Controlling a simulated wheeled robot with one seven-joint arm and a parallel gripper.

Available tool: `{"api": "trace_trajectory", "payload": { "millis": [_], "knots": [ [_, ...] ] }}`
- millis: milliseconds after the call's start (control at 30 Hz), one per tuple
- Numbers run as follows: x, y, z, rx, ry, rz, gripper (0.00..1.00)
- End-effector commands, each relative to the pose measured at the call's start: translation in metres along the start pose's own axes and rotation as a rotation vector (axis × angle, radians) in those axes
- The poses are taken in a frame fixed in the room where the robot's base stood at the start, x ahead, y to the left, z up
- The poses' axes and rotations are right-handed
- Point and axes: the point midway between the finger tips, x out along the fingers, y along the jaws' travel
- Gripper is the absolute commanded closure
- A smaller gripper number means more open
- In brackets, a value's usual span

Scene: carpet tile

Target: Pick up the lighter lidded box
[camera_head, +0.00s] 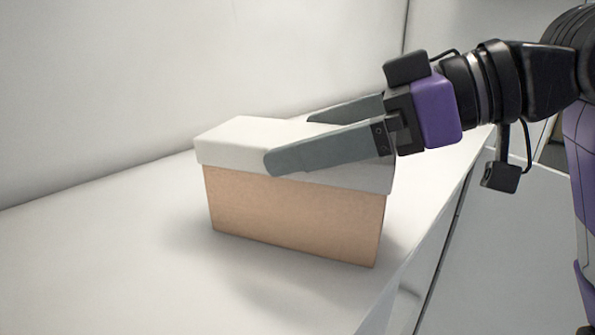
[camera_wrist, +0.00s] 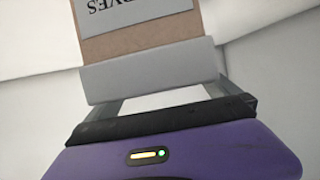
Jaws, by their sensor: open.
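A lidded box (camera_head: 290,215) with tan sides and a white lid (camera_head: 240,132) stands upright on a white surface (camera_head: 120,270). The lid is on. My gripper (camera_head: 293,141) is open, reaching in from the right at lid height. Its near finger lies across the front of the lid and its far finger shows beyond the lid's back edge. I cannot tell whether either finger touches it. In the wrist view, the lid's end (camera_wrist: 150,70) and a tan face with a grey label (camera_wrist: 135,14) show; the label's letters are upside down and cut off.
A pale wall (camera_head: 190,75) rises behind the surface. The surface's right edge (camera_head: 435,240) runs close to the box. The surface is clear to the left and in front of the box. No second box shows.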

Motion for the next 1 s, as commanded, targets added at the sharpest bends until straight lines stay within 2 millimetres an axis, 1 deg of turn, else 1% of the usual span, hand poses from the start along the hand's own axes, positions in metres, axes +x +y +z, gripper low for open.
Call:
{"api": "trace_trajectory", "payload": {
  "millis": [100, 267, 300, 367, 400, 467, 500, 567, 600, 733, 1000],
  "knots": [
    [0.0052, 0.0001, -0.0003, -0.001, 0.001, 0.001, 0.00],
    [0.0056, 0.0001, 0.0002, -0.001, 0.002, 0.001, 0.00],
    [0.0055, 0.0001, 0.0002, -0.001, 0.001, 0.001, 0.02],
    [0.0055, 0.0001, 0.0002, -0.001, 0.001, 0.001, 0.14],
    [0.0055, 0.0001, 0.0002, -0.001, 0.001, 0.001, 0.22],
    [0.0054, 0.0001, 0.0002, -0.001, 0.001, 0.001, 0.33],
    [0.0054, 0.0001, 0.0002, -0.001, 0.001, 0.001, 0.41],
    [0.0054, 0.0001, 0.0002, 0.000, 0.001, 0.001, 0.53],
    [0.0053, 0.0001, 0.0002, 0.000, 0.001, 0.001, 0.61],
    [0.0053, 0.0001, 0.0001, 0.000, 0.001, 0.001, 0.86],
    [0.0046, 0.0002, -0.0014, -0.001, 0.003, 0.002, 0.87]
  ]
}}
